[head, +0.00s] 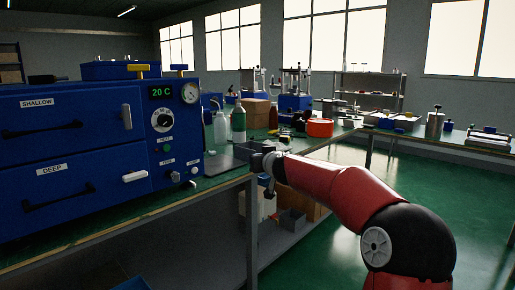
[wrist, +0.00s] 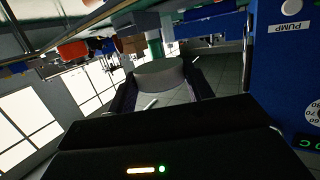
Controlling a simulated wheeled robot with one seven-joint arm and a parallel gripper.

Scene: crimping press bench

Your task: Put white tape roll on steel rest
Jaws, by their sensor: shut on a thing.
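My gripper (wrist: 160,90) shows in the wrist view with its two dark fingers on either side of a pale grey round thing, which looks like the white tape roll (wrist: 158,72) in shadow. It is shut on this roll. I cannot make out the steel rest for certain in either view.
A blue oven cabinet (head: 75,150) with two drawers fills the left. Open green floor lies to the right.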

